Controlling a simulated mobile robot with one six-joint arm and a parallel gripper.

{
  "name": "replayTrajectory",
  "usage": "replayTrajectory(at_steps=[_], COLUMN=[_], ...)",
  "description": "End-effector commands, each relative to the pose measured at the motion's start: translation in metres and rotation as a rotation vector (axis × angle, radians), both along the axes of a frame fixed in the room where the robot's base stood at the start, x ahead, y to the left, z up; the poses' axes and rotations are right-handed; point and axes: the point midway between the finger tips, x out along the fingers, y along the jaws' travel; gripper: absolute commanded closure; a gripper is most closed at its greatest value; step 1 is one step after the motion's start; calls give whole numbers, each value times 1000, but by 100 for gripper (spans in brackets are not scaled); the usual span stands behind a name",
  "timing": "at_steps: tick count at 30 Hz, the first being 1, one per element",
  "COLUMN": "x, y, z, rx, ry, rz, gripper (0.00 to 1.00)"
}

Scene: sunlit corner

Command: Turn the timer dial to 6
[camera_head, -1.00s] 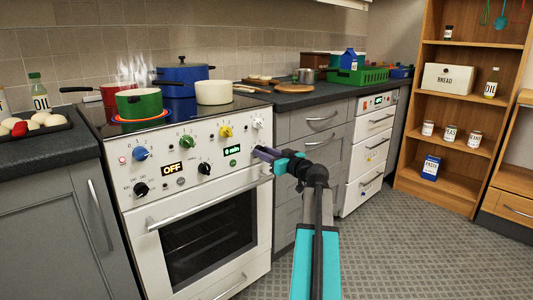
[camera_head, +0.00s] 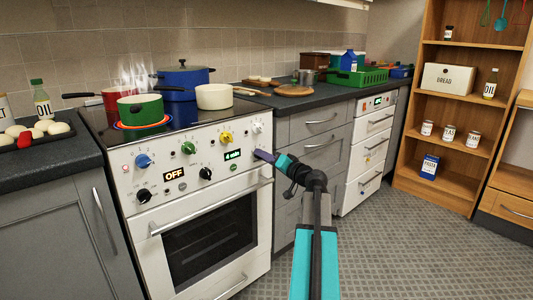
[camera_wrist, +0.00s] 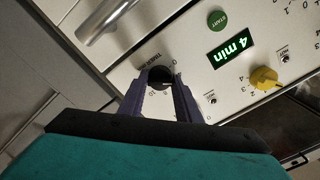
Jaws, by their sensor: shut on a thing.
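The timer dial (camera_wrist: 160,74) is a dark round knob on the white stove panel, with a printed scale around it in the wrist view. My gripper (camera_wrist: 161,88) has its two purple fingers on either side of the dial, shut on it. The green timer display (camera_wrist: 230,47) reads "4 min"; it also shows in the head view (camera_head: 232,154). In the head view my gripper (camera_head: 264,156) meets the right side of the stove panel and hides the dial.
The white stove (camera_head: 205,225) has an oven handle below the panel. Blue, green, yellow, white and black knobs sit near the dial, with a yellow knob (camera_wrist: 264,78) close by. A steaming green pot (camera_head: 140,106) stands on a glowing burner. The floor at right is clear.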

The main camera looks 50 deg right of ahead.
Motion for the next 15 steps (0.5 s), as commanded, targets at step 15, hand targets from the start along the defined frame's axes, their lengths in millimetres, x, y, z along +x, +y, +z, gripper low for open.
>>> replayTrajectory(at_steps=[15], x=[-1], y=[0], z=[1], rx=[456], ry=[-30], rz=[0], gripper=[92])
